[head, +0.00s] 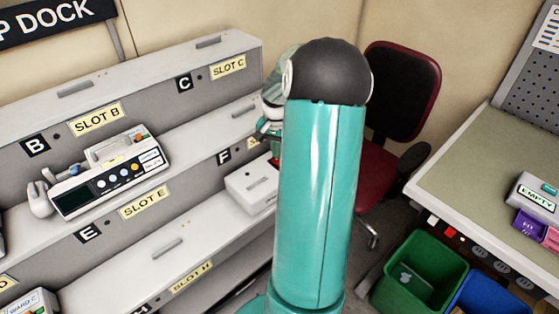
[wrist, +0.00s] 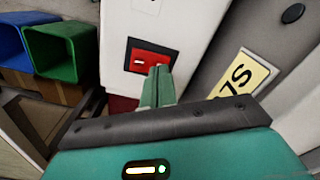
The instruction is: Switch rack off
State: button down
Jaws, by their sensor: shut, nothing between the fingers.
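The rack (head: 75,93) is a grey tiered dock with lettered slots on the left of the head view. In the wrist view, a red rocker switch (wrist: 150,61) in a dark frame sits on a white panel (wrist: 185,30). My gripper (wrist: 159,71) is shut and empty, its green fingertips over the lower right edge of the switch. I cannot tell whether they touch it. In the head view my arm hides most of the gripper, and a small red patch shows beside it, too small to identify surely.
An infusion pump (head: 110,178) lies on the middle tier, and a white box (head: 252,187) sits near label F. A red chair (head: 385,150) stands behind my arm. A green bin (head: 420,272) and blue bin (head: 485,297) are under the right-hand table (head: 475,155).

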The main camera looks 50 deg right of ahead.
notch_tip(320, 180, up, 6)
dwell(0.7)
jog(key=shift+r, duration=0.1)
dwell(0.3)
jog(key=w+a+r+n+t+h, duration=0.1)
jog(key=a+r+n, duration=0.4)
jog(key=a, duration=0.7)
jog(key=w+a+r+n+t+h, duration=0.15)
jog(key=a+r, duration=0.45)
jog(key=a, duration=0.6)
jog(key=s+a+r+n+t+y, duration=0.1)
jog(key=s+a+n, duration=0.3)
jog(key=a, duration=0.4)
jog(key=s+a+n+t+y, duration=0.1)
jog(key=s+a+n, duration=0.3)
jog(key=a, duration=0.5)
jog(key=shift+s+a+r+t, duration=0.2)
jog(key=shift+s+r+t, duration=0.3)
jog(key=shift+s, duration=0.6)
jog(key=shift+f+y, duration=0.1)
jog(key=shift+y, duration=0.15)
